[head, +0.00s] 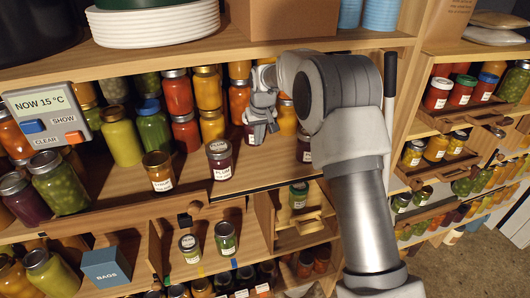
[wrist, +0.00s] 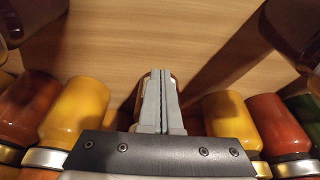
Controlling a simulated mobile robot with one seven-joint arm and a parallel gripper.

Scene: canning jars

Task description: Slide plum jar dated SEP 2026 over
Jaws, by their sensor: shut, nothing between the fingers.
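A dark plum jar (head: 219,160) with a white label and a pale lid stands near the shelf's front edge in the head view. A second dark jar (head: 250,134) with a label stands farther back, partly behind my gripper. A third dark jar (head: 304,146) is partly hidden by my arm. The dates are too small to read. My gripper (head: 262,132) is shut and empty, right of the front plum jar and close in front of the second one. In the wrist view the shut fingers (wrist: 162,88) cover most of a dark reddish jar (wrist: 143,83); contact cannot be told.
Rows of red, yellow and green jars (head: 152,130) fill the back. The upper shelf (head: 260,48) hangs above. Bare wood (head: 265,165) lies right of the front plum jar, ending at the shelf's front edge.

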